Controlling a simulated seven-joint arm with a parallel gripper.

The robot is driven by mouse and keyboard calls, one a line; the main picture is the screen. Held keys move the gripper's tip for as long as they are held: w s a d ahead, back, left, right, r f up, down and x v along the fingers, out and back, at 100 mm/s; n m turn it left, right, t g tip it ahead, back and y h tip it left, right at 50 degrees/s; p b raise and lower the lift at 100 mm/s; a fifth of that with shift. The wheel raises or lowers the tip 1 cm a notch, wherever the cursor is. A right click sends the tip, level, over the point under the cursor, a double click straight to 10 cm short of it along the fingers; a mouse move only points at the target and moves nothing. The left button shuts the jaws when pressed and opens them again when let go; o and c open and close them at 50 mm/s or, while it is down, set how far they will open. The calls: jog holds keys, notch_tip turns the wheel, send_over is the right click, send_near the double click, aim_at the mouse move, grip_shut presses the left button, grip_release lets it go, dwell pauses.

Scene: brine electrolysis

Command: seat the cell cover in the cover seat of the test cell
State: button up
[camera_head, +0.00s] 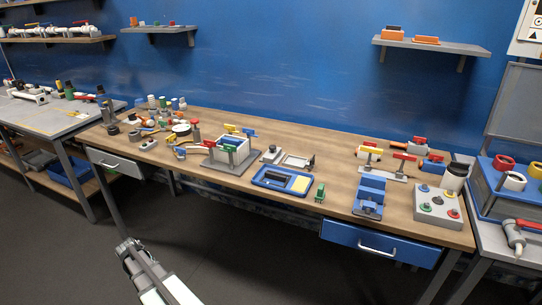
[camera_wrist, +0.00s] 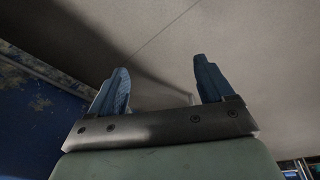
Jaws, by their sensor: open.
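A pale box-like unit on a grey base (camera_head: 226,154), with green and red upright parts, stands left of centre on the wooden bench. It looks like the test cell; its cover seat is too small to make out. A flat pale frame-like piece (camera_head: 297,161) lies on the bench to its right; I cannot tell whether it is the cell cover. My gripper (camera_wrist: 158,78) is open and empty in the wrist view, its two blue fingers apart against a plain grey surface. In the head view my arm is low in front of the bench, well away from these things.
A blue tray (camera_head: 263,181) holds a black piece and a yellow pad. A blue fixture (camera_head: 369,195), a grey button box (camera_head: 437,204) and valve-like parts stand to the right. Small bottles and tools crowd the left end. Open floor lies before the bench.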

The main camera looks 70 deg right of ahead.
jog(key=w+d+r+m+t+h, duration=0.1)
jog(key=w+d+r+m+h, duration=0.15)
jog(key=d+r, duration=0.9)
jog(key=w+d+r+m+t+h, duration=0.15)
jog(key=w+d+r, duration=0.25)
jog(key=d+r, duration=0.7)
jog(key=w+d+r+m+t+h, duration=0.1)
jog(key=w+d+r, duration=0.2)
jog(key=d+r, duration=0.85)
jog(key=s+d+r+m+h, duration=0.1)
jog(key=s+d+r, duration=0.2)
jog(key=d+r, duration=0.3)
jog(key=s+d+r+m, duration=0.1)
jog(key=s+d+r, duration=0.25)
jog(key=r, duration=0.35)
jog(key=m+g+y, duration=0.5)
jog(key=y, duration=0.2)
send_near(273, 146)
jog(key=f, duration=0.8)
jog(key=d+f, duration=0.1)
jog(key=f, duration=0.3)
jog(key=shift+d, duration=0.1)
jog(key=shift+c, duration=0.5)
